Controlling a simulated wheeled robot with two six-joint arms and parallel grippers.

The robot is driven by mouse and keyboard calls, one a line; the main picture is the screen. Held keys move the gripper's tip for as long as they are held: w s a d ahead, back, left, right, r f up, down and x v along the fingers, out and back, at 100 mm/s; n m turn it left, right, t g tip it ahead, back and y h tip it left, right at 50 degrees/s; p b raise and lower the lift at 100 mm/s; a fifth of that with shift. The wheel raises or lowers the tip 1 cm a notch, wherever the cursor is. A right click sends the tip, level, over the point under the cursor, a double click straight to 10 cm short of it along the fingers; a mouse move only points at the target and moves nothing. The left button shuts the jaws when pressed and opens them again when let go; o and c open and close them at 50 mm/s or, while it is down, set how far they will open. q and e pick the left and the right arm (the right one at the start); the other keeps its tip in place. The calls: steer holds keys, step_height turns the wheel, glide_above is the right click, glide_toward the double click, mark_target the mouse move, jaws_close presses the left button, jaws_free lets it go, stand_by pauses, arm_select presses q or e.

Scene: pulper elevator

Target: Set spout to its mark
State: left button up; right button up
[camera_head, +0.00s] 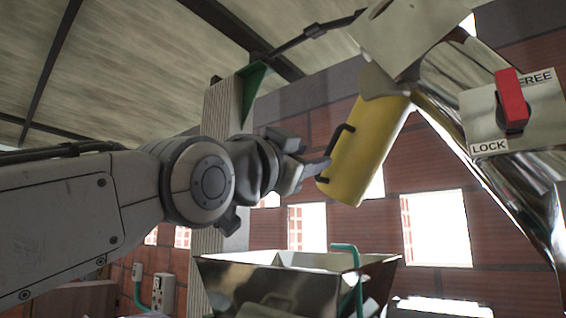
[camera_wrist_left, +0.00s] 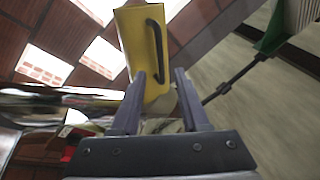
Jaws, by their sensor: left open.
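The yellow spout (camera_head: 365,148) hangs tilted from the end of a shiny metal tube at the upper right. A black bar handle (camera_head: 335,152) is on its left side. In the left wrist view, the spout (camera_wrist_left: 134,38) and handle (camera_wrist_left: 157,42) lie ahead of the fingers. My left gripper (camera_head: 312,172) is open, its fingertips close to the handle's lower end; I cannot tell whether they touch. Its two fingers (camera_wrist_left: 160,76) are apart in the wrist view. I cannot make out a mark for the spout. My right gripper is out of view.
A red lever (camera_head: 512,100) stands roughly upright on a plate (camera_head: 483,120) labelled FREE and LOCK. A metal hopper (camera_head: 235,285) with a green pipe (camera_head: 346,248) is below the spout. A pale post (camera_head: 216,125) stands behind my left wrist.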

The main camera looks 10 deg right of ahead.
mark_target(327, 153)
arm_select(q)
steer(key=p+x, duration=0.2)
steer(key=x, duration=0.5)
steer(key=shift+p, duration=0.3)
jaws_close()
steer(key=shift+d+f, duration=0.1)
stand_by(0.9)
